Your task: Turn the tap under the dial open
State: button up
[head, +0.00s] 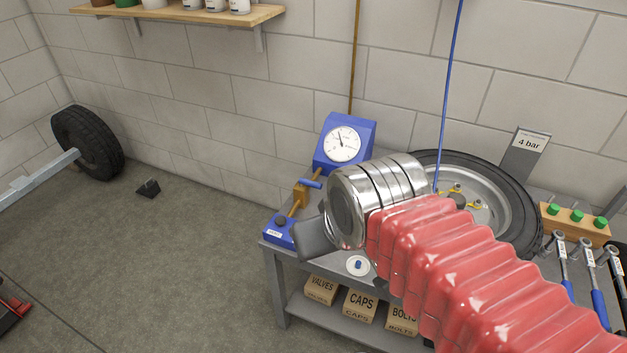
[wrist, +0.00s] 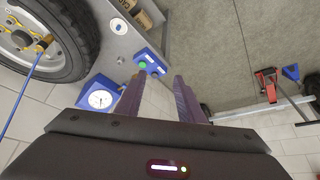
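The blue dial unit (head: 358,131), with a white round dial (head: 341,144), stands at the back left of the bench. Below the dial is a brass tap (head: 301,194) with a blue lever (head: 311,183); the lever lies across the brass pipe. The dial also shows in the wrist view (wrist: 100,99), where the tap is mostly hidden behind my left-hand finger. My gripper (wrist: 159,78) has its two fingers apart with nothing between them. In the head view my wrist is just right of the tap, and the fingertips are hidden.
A small blue box (head: 279,229) sits at the bench's left corner below the tap. A wheel (head: 520,190) lies on the bench, with a blue hose (head: 449,90) rising from it. Tools and a green-topped block (head: 577,228) are at right.

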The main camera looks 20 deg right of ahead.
jog(key=w+d+r+n+g, duration=0.1)
jog(key=w+d+r+n, duration=0.15)
jog(key=w, duration=0.65)
jog(key=n+g+h, duration=0.2)
jog(key=n+g, duration=0.1)
jog(key=n, duration=0.4)
send_over(315, 183)
jog(key=s+a, duration=0.2)
jog(key=s+a+f+x, duration=0.1)
jog(key=s+a+x, duration=0.1)
jog(key=x, duration=1.1)
jog(key=shift+w+a+r+m, duration=0.1)
jog(key=shift+a+m, duration=0.1)
jog(key=shift+m, duration=0.05)
jog(key=x, duration=1.3)
jog(key=shift+a+f, duration=0.15)
jog(key=shift+f, duration=0.25)
jog(key=shift+c, duration=0.7)
